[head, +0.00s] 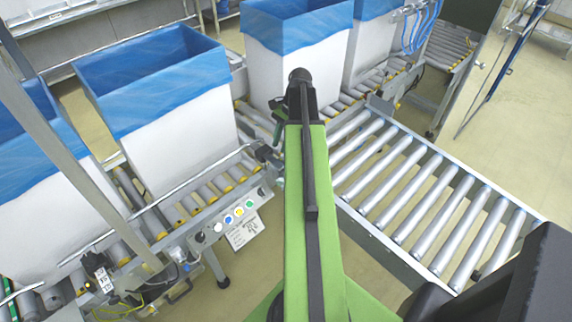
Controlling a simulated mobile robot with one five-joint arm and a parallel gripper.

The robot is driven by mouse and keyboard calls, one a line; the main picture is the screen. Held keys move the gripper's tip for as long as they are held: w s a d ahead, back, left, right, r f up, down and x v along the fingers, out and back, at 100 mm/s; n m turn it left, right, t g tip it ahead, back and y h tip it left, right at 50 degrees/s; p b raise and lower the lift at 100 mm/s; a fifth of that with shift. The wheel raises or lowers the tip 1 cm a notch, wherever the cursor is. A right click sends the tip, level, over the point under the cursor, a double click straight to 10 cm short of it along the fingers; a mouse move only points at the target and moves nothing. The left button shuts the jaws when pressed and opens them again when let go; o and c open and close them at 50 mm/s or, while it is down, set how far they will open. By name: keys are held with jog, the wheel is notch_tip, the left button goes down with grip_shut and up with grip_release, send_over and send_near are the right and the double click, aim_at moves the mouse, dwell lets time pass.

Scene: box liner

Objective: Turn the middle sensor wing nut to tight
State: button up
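My green arm reaches away from me over the conveyor, ending in a black joint at the front of a lined box. My gripper's fingers do not show; the arm hides them. A small dark fitting (266,153) sits on the conveyor's near rail, just left of my arm. It may be a sensor bracket, but I cannot make out a wing nut on it. Another sensor-like device (101,272) with a label and yellow cable is mounted on the rail at lower left. I cannot tell which is the middle sensor or how tight any nut is.
White boxes with blue liners (165,125) stand on the roller conveyor. A button panel (236,212) with coloured buttons hangs on its near side. A branch roller conveyor (425,195) fills the right. A grey post (70,160) crosses the left. Floor is open at far right.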

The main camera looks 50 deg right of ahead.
jog(key=s+d+r+m, duration=0.2)
jog(key=s+d+m, duration=0.1)
jog(key=s+d, duration=0.25)
jog(key=shift+t+y, duration=0.3)
jog(key=shift+t, duration=0.1)
jog(key=b+x, duration=0.5)
jog(key=x, duration=0.1)
jog(key=b+x, duration=0.5)
jog(key=d+b+x, duration=0.1)
jog(key=b+x, duration=0.4)
jog(key=x, duration=0.1)
jog(key=shift+w+a+f+b, duration=0.15)
jog(key=shift+w+f+b, duration=0.25)
jog(key=shift+w+f, duration=0.05)
jog(key=shift+r, duration=0.15)
jog(key=shift+c, duration=0.2)
grip_shut()
